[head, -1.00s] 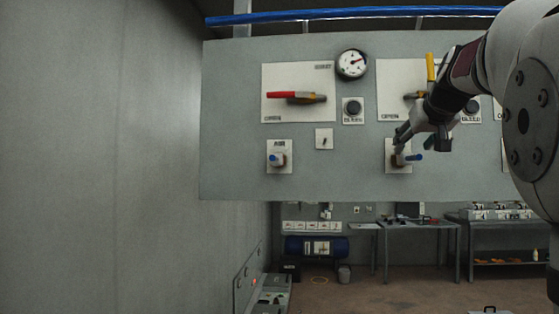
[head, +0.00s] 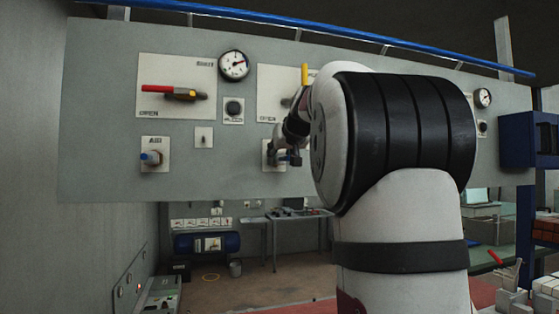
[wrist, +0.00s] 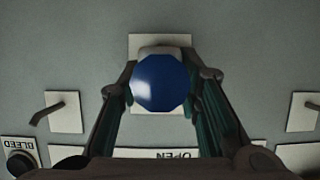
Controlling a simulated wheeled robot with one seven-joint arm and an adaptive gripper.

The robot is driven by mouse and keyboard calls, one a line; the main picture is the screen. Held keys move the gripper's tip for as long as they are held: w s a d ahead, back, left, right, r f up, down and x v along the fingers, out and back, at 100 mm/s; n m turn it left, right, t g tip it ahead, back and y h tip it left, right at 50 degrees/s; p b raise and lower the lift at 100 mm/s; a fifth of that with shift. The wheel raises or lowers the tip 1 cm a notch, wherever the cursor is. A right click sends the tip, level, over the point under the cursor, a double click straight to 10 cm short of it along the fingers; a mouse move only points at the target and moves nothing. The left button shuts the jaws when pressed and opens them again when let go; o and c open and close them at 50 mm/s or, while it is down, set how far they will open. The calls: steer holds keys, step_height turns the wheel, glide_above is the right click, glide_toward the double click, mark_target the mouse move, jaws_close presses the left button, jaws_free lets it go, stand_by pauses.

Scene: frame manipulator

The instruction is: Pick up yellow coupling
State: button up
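I cannot make out a separate yellow coupling. My gripper (head: 284,157) is at the lower fitting right of the AIR fitting, partly hidden by my arm. In the wrist view, the fingers of my gripper (wrist: 160,84) stand on both sides of a blue round-ended fitting (wrist: 160,84) on a white plate. Whether they touch it is unclear. The matching AIR fitting (head: 151,158) with its blue end is free at the left.
The grey panel (head: 100,110) carries a gauge (head: 234,65), a round black button (head: 233,107) and a small toggle (head: 203,137). The left wall is close. A blue shelf unit (head: 517,145) and bricks (head: 547,230) are at the right. Workbenches stand behind, below the panel.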

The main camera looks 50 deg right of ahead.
jaws_close()
steer(key=shift+r, duration=0.15)
steer(key=shift+s+a+r, duration=0.1)
steer(key=shift+r, duration=0.4)
step_height(320, 180, up, 10)
steer(key=p, duration=0.2)
steer(key=s+a+b, duration=0.2)
steer(key=s+a, duration=0.4)
steer(key=s, duration=0.4)
steer(key=s+a+b, duration=0.2)
steer(key=s+a, duration=0.4)
steer(key=s, duration=0.5)
steer(key=shift+a+r+b, duration=0.15)
steer(key=shift+a+b, duration=0.25)
stand_by(0.4)
